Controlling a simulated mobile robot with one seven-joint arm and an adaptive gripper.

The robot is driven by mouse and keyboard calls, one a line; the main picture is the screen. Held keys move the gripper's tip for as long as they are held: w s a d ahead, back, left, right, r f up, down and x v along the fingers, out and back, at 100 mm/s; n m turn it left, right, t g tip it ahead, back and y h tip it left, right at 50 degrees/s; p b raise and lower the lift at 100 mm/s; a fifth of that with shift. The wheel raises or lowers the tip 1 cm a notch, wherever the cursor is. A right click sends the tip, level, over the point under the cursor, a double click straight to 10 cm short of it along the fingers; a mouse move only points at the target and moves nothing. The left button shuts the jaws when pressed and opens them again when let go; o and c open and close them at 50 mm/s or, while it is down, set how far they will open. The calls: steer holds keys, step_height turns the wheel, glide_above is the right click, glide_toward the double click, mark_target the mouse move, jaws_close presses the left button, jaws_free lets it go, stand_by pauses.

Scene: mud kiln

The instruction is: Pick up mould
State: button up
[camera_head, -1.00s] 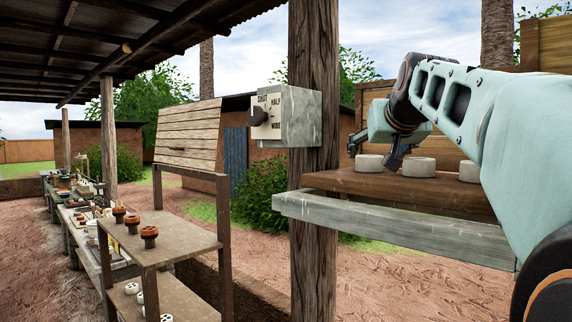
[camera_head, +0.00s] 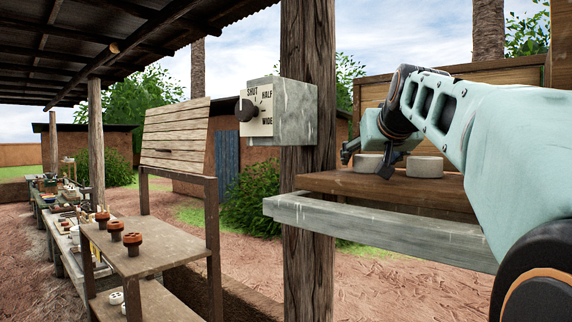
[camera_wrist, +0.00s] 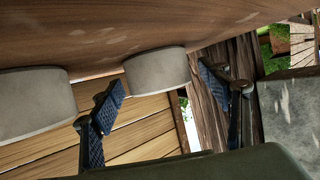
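Pale grey round moulds stand on a brown wooden shelf at the right of the head view. The left one (camera_head: 367,162) is between the fingers of my gripper (camera_head: 370,158); another mould (camera_head: 424,167) stands to its right. A second mould (camera_wrist: 35,103) is at the left edge there. My gripper is open and empty. Whether a finger touches the mould is hard to tell.
The wooden shelf (camera_head: 440,189) has a grey beam (camera_head: 380,232) along its front. A thick post (camera_head: 307,200) with a grey dial box (camera_head: 280,112) stands just left of it. A bench (camera_head: 165,250) with several red-brown pieces is farther left.

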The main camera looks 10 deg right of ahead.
steer(key=c, duration=1.2)
steer(key=shift+c, duration=0.7)
steer(key=shift+r, duration=0.15)
